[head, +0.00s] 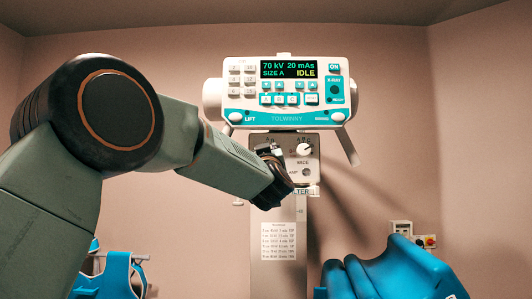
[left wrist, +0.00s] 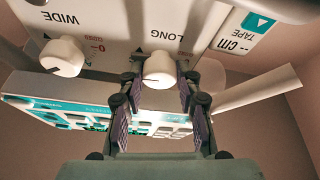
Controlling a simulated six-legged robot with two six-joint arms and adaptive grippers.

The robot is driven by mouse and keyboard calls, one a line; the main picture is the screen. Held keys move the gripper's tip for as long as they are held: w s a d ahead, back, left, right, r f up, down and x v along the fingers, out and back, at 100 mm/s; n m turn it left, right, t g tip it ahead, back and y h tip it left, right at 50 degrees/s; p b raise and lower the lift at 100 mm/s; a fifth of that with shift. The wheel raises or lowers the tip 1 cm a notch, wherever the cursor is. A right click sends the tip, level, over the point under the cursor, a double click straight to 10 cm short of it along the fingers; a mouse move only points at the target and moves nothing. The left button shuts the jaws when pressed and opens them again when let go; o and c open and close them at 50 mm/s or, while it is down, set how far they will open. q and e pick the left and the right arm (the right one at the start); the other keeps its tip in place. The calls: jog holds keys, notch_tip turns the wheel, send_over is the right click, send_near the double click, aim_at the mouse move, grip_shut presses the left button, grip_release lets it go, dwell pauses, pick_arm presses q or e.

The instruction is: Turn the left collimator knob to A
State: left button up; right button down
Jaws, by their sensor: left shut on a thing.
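The collimator panel (head: 311,172) sits below the console in the head view. Its left knob is hidden there behind my left gripper (head: 275,165). In the left wrist view, which is upside down, the white left knob (left wrist: 159,68), beside the word LONG, sits between the fingers of my left gripper (left wrist: 157,92). The gripper is shut on it. Its pointer setting cannot be read clearly. The right knob (head: 304,149), lettered A B C above, stands free; it also shows in the left wrist view (left wrist: 62,56) by the word WIDE. My right gripper is not in view.
The console (head: 285,95) above has a screen (head: 289,69) reading 70 kV, 20 mAs, SIZE A, IDLE. A column (head: 270,245) with a printed chart stands below. Blue padded shapes (head: 390,270) fill the lower right. A tape readout (left wrist: 245,32) is beside the left knob.

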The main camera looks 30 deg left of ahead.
pick_arm(q)
jog(key=shift+r+n+y, duration=0.1)
jog(key=shift+n+y, duration=0.2)
jog(key=shift+n, duration=0.2)
jog(key=shift+w+d+r+n+g+y+p, duration=0.2)
jog(key=shift+n+g+p, duration=0.95)
jog(key=shift+n, duration=1.95)
jog(key=shift+s+a+f+n+g+y+p, duration=0.25)
jog(key=shift+n+g+p, duration=0.95)
jog(key=shift+n, duration=1.9)
jog(key=shift+w+d+r+n+g+y+p, duration=0.25)
jog(key=shift+n+g+p, duration=0.45)
jog(key=shift+n+g, duration=1.65)
jog(key=shift+s+f+n+t, duration=0.1)
jog(key=shift+n+t, duration=0.6)
jog(key=shift+n, duration=0.25)
jog(key=o, duration=1.1)
jog(key=shift+s, duration=0.1)
jog(key=shift+o, duration=0.2)
